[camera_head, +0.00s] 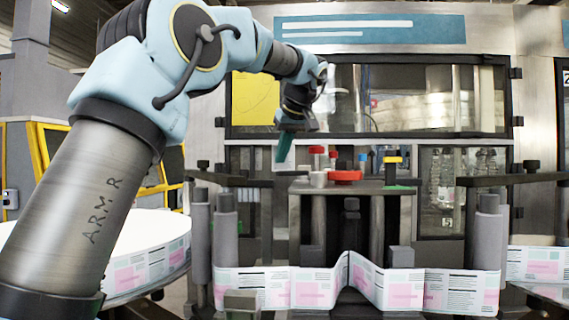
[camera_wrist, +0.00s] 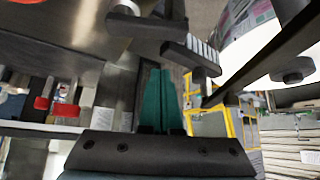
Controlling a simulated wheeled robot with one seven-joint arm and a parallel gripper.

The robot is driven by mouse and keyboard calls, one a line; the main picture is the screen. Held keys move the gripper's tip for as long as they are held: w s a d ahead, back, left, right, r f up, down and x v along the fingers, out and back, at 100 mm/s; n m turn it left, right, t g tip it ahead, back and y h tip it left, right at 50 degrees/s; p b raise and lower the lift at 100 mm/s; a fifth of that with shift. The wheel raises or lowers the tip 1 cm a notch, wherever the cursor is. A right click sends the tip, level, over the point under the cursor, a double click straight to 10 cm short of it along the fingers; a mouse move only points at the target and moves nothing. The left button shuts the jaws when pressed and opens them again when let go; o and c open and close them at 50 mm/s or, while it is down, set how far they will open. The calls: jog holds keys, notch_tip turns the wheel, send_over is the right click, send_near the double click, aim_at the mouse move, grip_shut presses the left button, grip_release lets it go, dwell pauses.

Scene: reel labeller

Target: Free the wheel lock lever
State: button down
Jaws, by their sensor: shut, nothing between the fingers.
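My gripper (camera_head: 284,155) hangs with its teal fingers pointing down, above and left of the grey machine deck (camera_head: 372,187). In the wrist view its two teal fingers (camera_wrist: 160,78) lie together, shut and empty. On the deck sits a red wheel (camera_head: 344,176), with a red-topped fitting (camera_head: 317,150) left of it and a yellow-topped black fitting (camera_head: 393,160) right of it. A red part (camera_wrist: 58,107) shows left of the fingers in the wrist view, apart from them. I cannot tell which of these fittings is the wheel lock lever.
A printed label web (camera_head: 405,288) runs round grey rollers (camera_head: 487,237) in front of the deck. A large label reel (camera_head: 140,255) lies at left. Black bars (camera_wrist: 203,58) stand close to the fingers in the wrist view. A glazed cabinet (camera_head: 400,95) stands behind.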

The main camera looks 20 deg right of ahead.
jog(key=shift+s+f+p, duration=0.45)
jog(key=shift+f+p, duration=0.05)
jog(key=shift+f, duration=0.25)
jog(key=shift+s+f+p, duration=0.4)
jog(key=shift+f+p, duration=0.05)
jog(key=shift+f, duration=0.3)
jog(key=shift+s+a+b, duration=0.1)
jog(key=shift+s+b, duration=0.05)
jog(key=shift+b, duration=0.15)
